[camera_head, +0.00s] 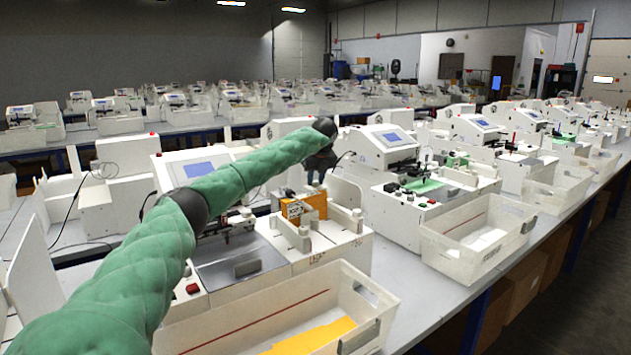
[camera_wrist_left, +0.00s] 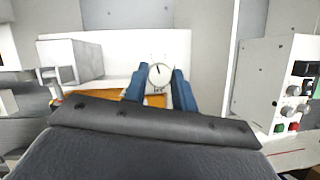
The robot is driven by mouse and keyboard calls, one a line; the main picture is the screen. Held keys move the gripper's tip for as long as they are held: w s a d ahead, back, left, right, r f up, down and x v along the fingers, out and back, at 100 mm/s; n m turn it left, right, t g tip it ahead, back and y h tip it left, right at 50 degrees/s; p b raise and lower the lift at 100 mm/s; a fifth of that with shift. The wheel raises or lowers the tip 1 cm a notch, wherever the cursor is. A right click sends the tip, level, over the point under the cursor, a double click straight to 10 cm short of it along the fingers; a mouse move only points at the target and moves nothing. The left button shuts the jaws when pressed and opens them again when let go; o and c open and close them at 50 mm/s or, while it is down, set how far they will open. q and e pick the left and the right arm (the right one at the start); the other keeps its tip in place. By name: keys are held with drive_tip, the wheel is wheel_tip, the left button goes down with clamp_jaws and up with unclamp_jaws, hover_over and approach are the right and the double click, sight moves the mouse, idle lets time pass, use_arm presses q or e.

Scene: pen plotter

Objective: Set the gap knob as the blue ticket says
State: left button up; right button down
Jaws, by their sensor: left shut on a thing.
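The gap knob (camera_wrist_left: 159,75) is a round white-faced dial on a pale panel, seen in the left wrist view. A short dark pointer on it points nearly straight up, leaning slightly left. Small marks sit around it, too small to read. My left gripper (camera_wrist_left: 159,84) has its blue fingers shut on the knob, one on each side. I cannot make out a blue ticket. My right gripper is not in view.
An orange block (camera_head: 308,207) sits on the machine near white posts. A white bin (camera_head: 372,290) with orange sheets stands in front. Another machine (camera_head: 395,215) and bin (camera_head: 437,243) stand right. In the wrist view, a box with knobs and buttons (camera_wrist_left: 275,95) is at right.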

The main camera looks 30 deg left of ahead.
use_arm(q)
drive_tip(key=shift+r+n, duration=0.1)
drive_tip(key=shift+n, duration=0.5)
drive_tip(key=shift+g, duration=0.3)
drive_tip(key=o, duration=0.9)
drive_tip(key=shift+o, duration=0.4)
